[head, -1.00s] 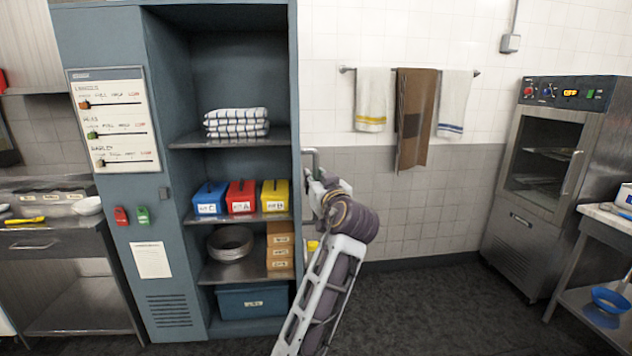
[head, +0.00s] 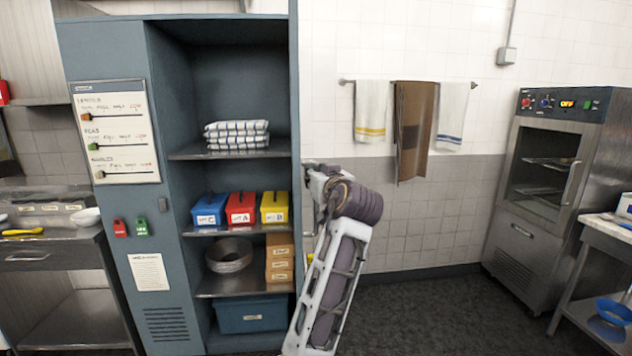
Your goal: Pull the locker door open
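The blue-grey locker (head: 175,240) stands at left centre with its inside in plain view. Its door (head: 294,120) stands open on the right side of the opening and shows almost edge-on, as a narrow strip. The door's handle is mostly hidden behind my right gripper (head: 313,178), which is at the outer, right side of the door at mid height. The gripper's fingers are small and partly covered by my wrist, so whether they are shut on the handle is not clear. My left gripper is out of view.
Locker shelves hold striped towels (head: 236,134), blue, red (head: 240,208) and yellow boxes, a metal bowl (head: 229,255) and a blue bin (head: 252,314). Towels hang from a wall rail (head: 345,82). A steel oven cabinet (head: 540,180) stands right. Dark floor (head: 420,310) between is clear.

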